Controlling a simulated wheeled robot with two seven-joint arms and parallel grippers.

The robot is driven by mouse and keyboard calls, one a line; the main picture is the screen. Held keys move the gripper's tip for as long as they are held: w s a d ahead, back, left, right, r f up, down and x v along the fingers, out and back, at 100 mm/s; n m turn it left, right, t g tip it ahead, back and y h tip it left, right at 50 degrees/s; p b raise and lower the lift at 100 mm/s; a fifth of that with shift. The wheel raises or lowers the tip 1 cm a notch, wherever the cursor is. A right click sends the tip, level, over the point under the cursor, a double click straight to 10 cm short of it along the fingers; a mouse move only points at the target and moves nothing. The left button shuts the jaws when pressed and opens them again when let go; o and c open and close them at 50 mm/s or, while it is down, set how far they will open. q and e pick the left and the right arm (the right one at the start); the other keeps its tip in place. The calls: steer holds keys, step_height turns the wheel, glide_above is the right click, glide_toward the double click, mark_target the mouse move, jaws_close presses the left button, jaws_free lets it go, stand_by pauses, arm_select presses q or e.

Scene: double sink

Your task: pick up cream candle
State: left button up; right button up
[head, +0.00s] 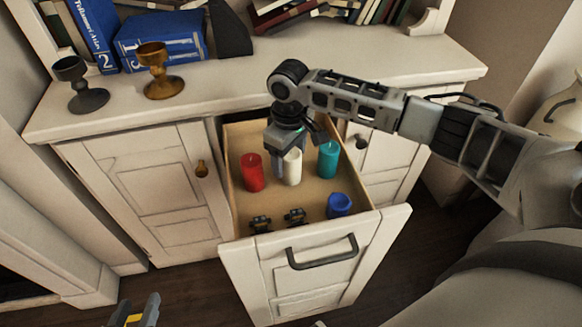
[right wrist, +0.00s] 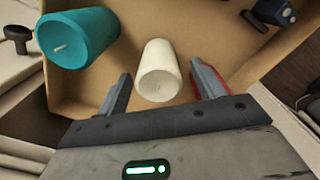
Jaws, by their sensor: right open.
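The cream candle (head: 292,168) stands upright in the open drawer, between the red candle (head: 252,172) and the teal candle (head: 327,160). My right gripper (head: 285,160) is over the drawer, pointing down at the cream candle and partly hiding it. In the right wrist view the cream candle (right wrist: 158,72) lies between the two spread fingers of the open right gripper (right wrist: 160,78), with gaps on both sides. The teal candle (right wrist: 78,38) is outside the fingers. My left gripper (head: 135,314) is at the lower left edge, its fingertips apart, low and away from the drawer.
On the cabinet top (head: 230,72) stand a dark goblet (head: 83,88), a brass goblet (head: 158,72) and blue books (head: 160,38). The drawer walls are close around the candles.

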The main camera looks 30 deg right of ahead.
step_height(320, 180, down, 2)
steer(key=shift+f, duration=0.1)
steer(key=c, duration=1.1)
